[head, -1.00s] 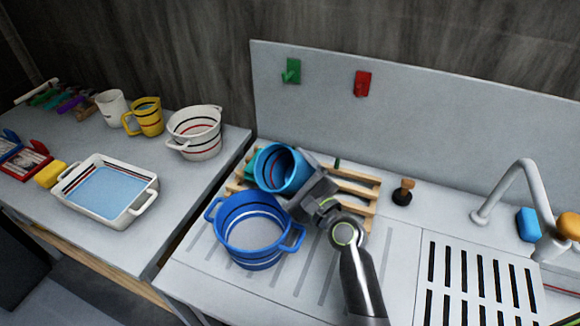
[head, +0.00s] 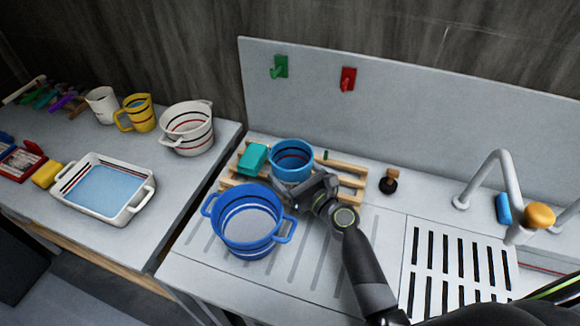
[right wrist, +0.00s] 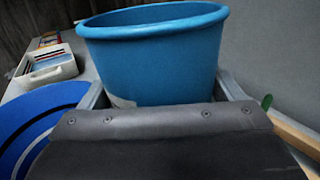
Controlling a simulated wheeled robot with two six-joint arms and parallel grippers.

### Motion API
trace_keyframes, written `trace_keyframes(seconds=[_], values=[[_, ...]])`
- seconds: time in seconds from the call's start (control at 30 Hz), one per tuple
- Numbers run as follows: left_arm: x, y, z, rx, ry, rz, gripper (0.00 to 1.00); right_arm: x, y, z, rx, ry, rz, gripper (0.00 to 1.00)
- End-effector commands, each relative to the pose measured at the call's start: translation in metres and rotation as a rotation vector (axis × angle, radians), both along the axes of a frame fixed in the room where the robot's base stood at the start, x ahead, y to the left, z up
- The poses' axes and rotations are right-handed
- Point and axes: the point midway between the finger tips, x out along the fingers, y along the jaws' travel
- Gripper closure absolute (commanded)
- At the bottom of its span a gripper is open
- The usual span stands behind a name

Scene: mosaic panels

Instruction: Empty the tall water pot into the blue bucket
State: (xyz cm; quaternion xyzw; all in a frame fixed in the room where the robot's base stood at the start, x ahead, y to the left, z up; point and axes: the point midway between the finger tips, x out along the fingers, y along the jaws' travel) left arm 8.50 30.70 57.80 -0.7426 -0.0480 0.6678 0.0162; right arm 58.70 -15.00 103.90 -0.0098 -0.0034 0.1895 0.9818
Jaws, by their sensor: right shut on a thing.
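The tall water pot (head: 291,172) is a lighter blue pot with dark and red stripes inside. My right gripper (head: 296,190) is shut on it and holds it upright at the wooden rack, behind and right of the bucket. Whether it touches the rack, I cannot tell. In the right wrist view the pot (right wrist: 155,60) sits between the two fingers; its inside is hidden there. The blue bucket (head: 243,238) has two handles and stands upright on the ribbed drainboard. Its inside shows a pale bottom and stripes; I cannot tell if water is in it. My left gripper is out of view.
A teal block (head: 253,158) lies on the wooden rack (head: 348,182). A dark stopper with a wooden knob (head: 389,181) stands to the right. Behind the sink grate is a faucet (head: 506,180). A white tray with water (head: 104,190) is on the left counter.

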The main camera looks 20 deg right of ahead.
Motion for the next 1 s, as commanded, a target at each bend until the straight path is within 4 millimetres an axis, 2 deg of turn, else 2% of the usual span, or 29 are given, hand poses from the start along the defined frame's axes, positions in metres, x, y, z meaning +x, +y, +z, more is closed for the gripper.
trace_keyframes(seconds=[0.5, 1.0], values=[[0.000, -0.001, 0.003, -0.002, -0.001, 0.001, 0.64, 0.001, -0.001, 0.000, 0.035, 0.017, 0.000, 0.51], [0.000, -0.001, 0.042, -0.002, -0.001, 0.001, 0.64, 0.001, -0.001, 0.037, 0.034, 0.017, 0.000, 0.51]])
